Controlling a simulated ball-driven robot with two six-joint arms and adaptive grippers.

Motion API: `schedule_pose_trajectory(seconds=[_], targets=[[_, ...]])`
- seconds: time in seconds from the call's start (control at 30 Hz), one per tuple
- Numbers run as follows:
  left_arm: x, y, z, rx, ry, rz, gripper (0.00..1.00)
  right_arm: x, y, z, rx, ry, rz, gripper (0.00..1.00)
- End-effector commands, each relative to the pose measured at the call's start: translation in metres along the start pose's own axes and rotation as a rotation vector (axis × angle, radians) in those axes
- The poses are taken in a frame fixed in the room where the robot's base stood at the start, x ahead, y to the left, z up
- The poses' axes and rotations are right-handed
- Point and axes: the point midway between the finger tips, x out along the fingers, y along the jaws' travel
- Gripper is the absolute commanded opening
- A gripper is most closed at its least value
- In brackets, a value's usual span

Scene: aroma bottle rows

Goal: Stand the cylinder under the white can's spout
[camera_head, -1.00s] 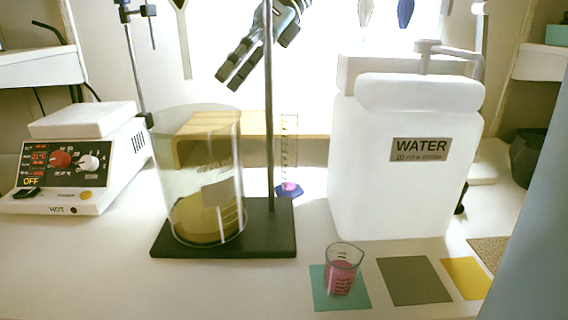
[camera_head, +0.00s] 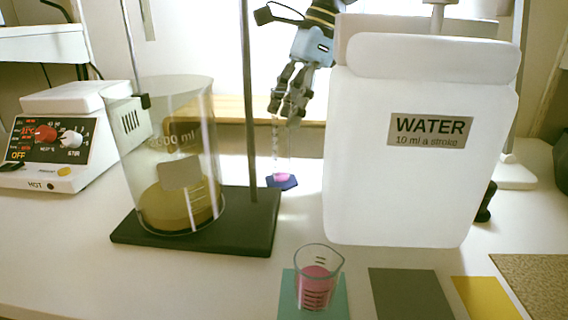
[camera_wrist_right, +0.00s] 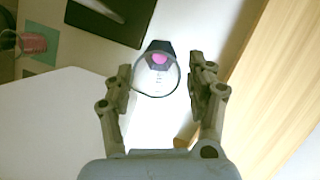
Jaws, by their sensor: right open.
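The cylinder (camera_head: 283,165) is a slim clear graduated cylinder with a dark blue foot and pink liquid at its bottom. My right gripper (camera_head: 286,118) is at the top of the cylinder, open, with a finger on each side (camera_wrist_right: 160,85); contact cannot be told. The white can (camera_head: 420,195), labelled WATER, stands to the right. Its spout is not clearly visible. My left gripper is out of view.
A large beaker (camera_head: 172,190) with yellow-brown liquid sits on the black stand base (camera_head: 235,238), whose rod rises left of the cylinder. A small pink-filled beaker (camera_head: 318,285) stands on a teal mat in front. A hotplate (camera_head: 62,150) is at left.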

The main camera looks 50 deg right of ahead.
Motion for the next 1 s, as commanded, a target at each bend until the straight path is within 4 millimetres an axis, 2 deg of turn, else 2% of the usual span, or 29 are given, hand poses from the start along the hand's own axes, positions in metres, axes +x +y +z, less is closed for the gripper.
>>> schedule_pose_trajectory(seconds=[0.03,0.2,0.5,0.93,1.0], targets=[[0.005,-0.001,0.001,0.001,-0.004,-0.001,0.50,0.013,0.001,-0.003,0.000,0.005,0.005,0.56],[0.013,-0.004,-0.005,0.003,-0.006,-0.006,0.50,0.038,0.002,-0.002,0.001,0.003,0.005,0.56],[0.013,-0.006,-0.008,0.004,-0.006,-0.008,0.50,0.041,0.001,0.000,0.000,-0.001,0.001,0.56],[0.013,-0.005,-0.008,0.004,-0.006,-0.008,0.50,0.041,0.001,0.000,0.001,-0.002,0.000,0.01],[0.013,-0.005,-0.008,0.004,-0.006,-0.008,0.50,0.041,0.001,0.000,0.001,-0.002,0.000,0.00]])
